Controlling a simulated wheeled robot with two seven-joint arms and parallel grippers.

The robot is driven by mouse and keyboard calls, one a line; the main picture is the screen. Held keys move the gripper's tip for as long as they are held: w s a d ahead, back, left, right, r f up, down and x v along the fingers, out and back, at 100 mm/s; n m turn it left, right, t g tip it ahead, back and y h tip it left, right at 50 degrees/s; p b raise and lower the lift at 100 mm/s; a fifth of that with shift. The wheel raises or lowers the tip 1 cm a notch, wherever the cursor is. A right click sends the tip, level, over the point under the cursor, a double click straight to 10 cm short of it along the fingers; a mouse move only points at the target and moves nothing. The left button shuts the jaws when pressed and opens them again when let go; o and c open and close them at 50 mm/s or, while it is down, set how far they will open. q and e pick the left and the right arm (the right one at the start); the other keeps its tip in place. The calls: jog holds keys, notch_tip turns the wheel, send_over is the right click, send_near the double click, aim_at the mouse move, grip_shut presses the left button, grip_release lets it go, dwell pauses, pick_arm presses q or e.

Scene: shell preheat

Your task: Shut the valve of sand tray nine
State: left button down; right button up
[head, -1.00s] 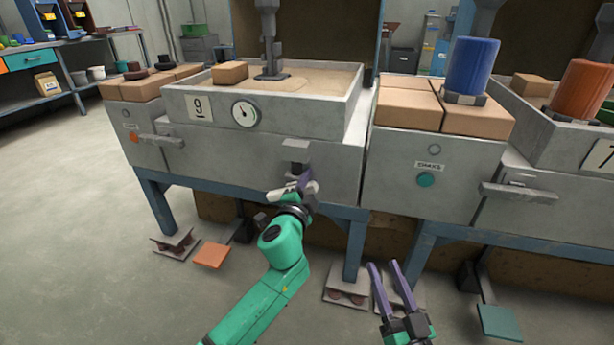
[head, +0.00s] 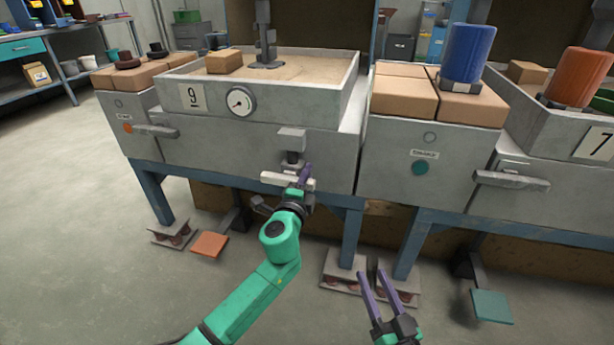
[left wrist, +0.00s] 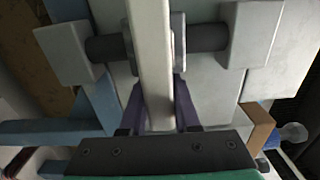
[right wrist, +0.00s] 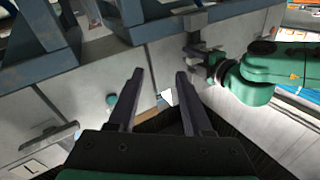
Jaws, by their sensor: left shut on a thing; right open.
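Sand tray nine (head: 340,92) is a grey box of sand with a "9" plate (head: 191,97) and a round dial (head: 240,101) on its front. Its valve has a pale bar handle (head: 272,178) under a grey bracket (head: 292,137) on the front below the dial. The handle lies roughly level across the front. My left gripper (head: 304,176) is shut on the handle near its right part. In the left wrist view the handle (left wrist: 151,60) runs between the fingers, with a dark shaft (left wrist: 105,47) behind it. My right gripper (head: 372,273) is open and empty, low in front of the benches.
A grey lever (head: 157,131) sticks out at the left and another (head: 512,181) at the right. A teal button (head: 419,168) is on the middle cabinet. An orange pedal (head: 210,245) and a teal pedal (head: 492,306) are near the floor. The floor at left is clear.

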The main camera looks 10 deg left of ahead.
pick_arm(q)
jog(key=shift+f, duration=0.25)
jog(key=c, duration=0.6)
grip_release()
jog(key=shift+c, duration=0.2)
jog(key=shift+r, duration=0.1)
jog(key=shift+s, duration=0.1)
pick_arm(e)
jog(key=shift+r, duration=0.1)
pick_arm(q)
jog(key=shift+s+r, duration=0.1)
jog(key=s+p, duration=0.1)
jog(key=s, duration=0.1)
jog(key=shift+s+a, duration=0.1)
jog(key=shift+s, duration=0.25)
jog(key=s+p, duration=0.1)
jog(key=s, duration=1)
jog(key=shift+s+a, duration=0.3)
jog(key=shift+a, duration=0.1)
pick_arm(e)
jog(key=s+f+g+h, duration=0.1)
jog(key=s+f+g, duration=0.4)
jog(key=s+f, duration=0.5)
notch_tip(320, 180, down, 3)
jog(key=shift+a+f, duration=0.15)
jog(key=shift+a, duration=0.25)
